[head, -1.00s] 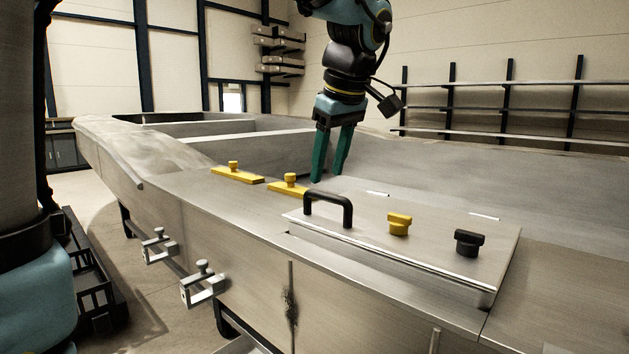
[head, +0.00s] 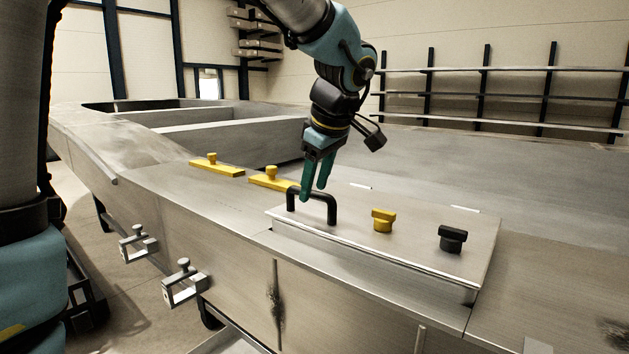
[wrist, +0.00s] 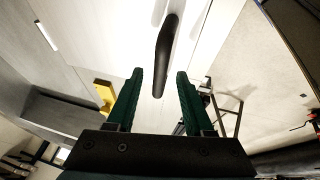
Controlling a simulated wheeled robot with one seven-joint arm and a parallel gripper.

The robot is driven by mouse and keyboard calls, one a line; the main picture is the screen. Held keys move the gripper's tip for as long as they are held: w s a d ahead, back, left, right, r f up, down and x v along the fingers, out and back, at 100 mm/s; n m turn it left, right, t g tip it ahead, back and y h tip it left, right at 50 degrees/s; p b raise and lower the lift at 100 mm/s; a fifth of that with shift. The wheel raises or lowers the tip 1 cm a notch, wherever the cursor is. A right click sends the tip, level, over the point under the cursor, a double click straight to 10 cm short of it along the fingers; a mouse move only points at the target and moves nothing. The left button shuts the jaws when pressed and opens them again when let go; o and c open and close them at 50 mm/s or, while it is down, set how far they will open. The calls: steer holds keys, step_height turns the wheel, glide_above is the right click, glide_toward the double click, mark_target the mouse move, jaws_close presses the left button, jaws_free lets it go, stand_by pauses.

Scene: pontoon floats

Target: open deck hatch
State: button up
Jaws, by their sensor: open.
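The deck hatch (head: 345,228) is a flat metal lid lying closed on the pontoon deck. A black bar handle (head: 333,206) stands near its left end, with a yellow knob (head: 383,220) and a black knob (head: 452,239) to its right. My gripper (head: 314,193) has green fingers, is open and empty, and points down just above the handle. In the wrist view the handle (wrist: 167,50) lies ahead of and between the two fingertips (wrist: 160,74). I cannot tell whether a finger touches it.
Two yellow latch bars with knobs, a farther one (head: 217,168) and a nearer one (head: 272,181), lie on the deck left of the hatch. Clamps (head: 185,284) hang on the pontoon's near side. Shelving (head: 500,90) lines the back wall.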

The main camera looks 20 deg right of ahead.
steer(key=shift+f, duration=0.2)
jaws_close()
stand_by(0.3)
stand_by(1.1)
